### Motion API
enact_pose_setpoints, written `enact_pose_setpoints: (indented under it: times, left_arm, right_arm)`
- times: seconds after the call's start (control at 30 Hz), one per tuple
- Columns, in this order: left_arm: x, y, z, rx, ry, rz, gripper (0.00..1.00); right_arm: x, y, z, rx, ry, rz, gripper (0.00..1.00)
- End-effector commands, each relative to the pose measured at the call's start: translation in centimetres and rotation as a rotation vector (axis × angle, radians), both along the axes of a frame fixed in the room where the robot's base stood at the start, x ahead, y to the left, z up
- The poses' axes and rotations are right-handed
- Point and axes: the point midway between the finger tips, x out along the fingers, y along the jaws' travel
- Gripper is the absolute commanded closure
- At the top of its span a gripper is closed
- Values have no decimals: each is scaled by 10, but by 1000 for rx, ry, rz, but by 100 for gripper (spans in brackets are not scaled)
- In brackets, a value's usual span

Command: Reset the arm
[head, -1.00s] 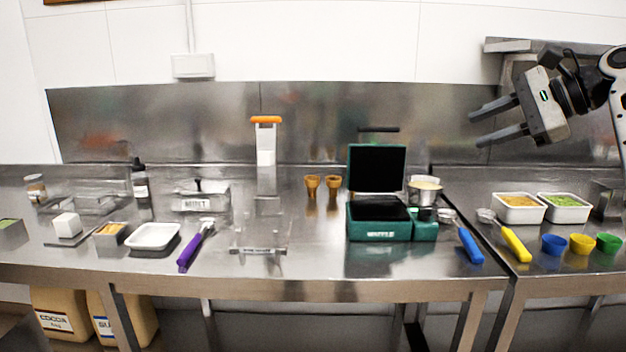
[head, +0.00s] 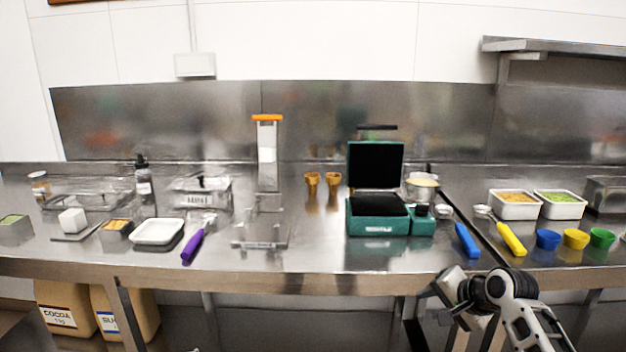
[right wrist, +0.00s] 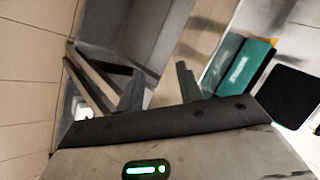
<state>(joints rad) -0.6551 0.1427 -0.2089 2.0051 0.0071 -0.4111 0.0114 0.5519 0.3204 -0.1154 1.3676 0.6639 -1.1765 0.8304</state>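My right gripper (head: 447,300) is low at the front of the table, in front of its front edge near the blue-handled scoop (head: 466,241). Its fingers are hard to make out in the head view. In the right wrist view the two fingers of the right gripper (right wrist: 160,85) stand apart with nothing between them. My left gripper is not in view.
The steel table (head: 330,268) carries an open green waffle maker (head: 380,222), a purple-handled scoop (head: 193,246), a white tray (head: 158,232) and two cones (head: 322,181). Yellow, blue and green cups stand right. Cocoa and another container (head: 125,315) are below.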

Motion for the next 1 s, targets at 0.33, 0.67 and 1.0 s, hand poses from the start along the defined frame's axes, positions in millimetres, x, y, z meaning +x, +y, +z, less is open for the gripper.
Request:
enact_pose_setpoints:
  times: [0.33,0.67,1.0]
  left_arm:
    - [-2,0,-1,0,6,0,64]
    - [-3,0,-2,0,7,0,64]
    - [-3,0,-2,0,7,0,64]
  right_arm:
    - [-174,59,-155,-475,-222,359,64]
    - [-303,95,-158,-762,-415,596,64]
    - [-317,99,-154,-803,-443,625,64]
